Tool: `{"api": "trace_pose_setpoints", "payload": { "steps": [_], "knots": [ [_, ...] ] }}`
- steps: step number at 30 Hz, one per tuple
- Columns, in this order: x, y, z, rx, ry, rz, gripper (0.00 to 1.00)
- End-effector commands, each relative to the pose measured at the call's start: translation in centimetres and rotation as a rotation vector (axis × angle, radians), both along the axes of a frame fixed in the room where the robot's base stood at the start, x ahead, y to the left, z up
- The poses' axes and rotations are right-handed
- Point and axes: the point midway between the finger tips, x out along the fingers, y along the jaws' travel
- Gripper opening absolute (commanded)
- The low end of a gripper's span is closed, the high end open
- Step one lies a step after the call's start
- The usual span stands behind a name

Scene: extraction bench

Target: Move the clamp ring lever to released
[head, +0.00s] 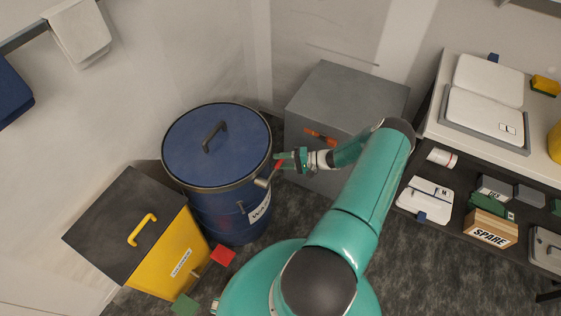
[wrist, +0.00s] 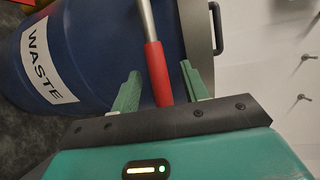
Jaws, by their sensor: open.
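The blue waste drum (head: 225,205) stands left of centre in the head view, with a blue lid (head: 205,135) and a metal clamp ring (head: 205,188) around its rim. The clamp ring lever has a red grip (wrist: 156,72) on a grey rod (wrist: 146,20). In the wrist view the grip lies between the green fingers of my gripper (wrist: 160,70), with space on both sides. My gripper (head: 283,160) is open at the drum's right side. In the head view, the lever is largely hidden by my gripper. The drum's white label (wrist: 42,62) reads WASTE.
A yellow bin (head: 165,262) with a dark lid stands left of the drum. A grey cabinet (head: 340,95) with an orange-red handle (head: 320,136) stands behind my gripper. A bench (head: 440,130) with a shelf of boxes is at the right. Dark floor shows between drum and bench.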

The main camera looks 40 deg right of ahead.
Motion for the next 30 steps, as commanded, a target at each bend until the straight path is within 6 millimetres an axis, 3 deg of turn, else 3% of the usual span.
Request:
{"api": "trace_pose_setpoints", "payload": {
  "steps": [10,17,30],
  "knots": [
    [0.44,0.41,-0.10,0.000,0.000,0.000,0.45],
    [0.42,0.37,-0.09,0.000,0.000,0.000,0.00],
    [0.41,0.32,0.55,-0.046,-0.016,-0.001,0.00]
  ]
}}
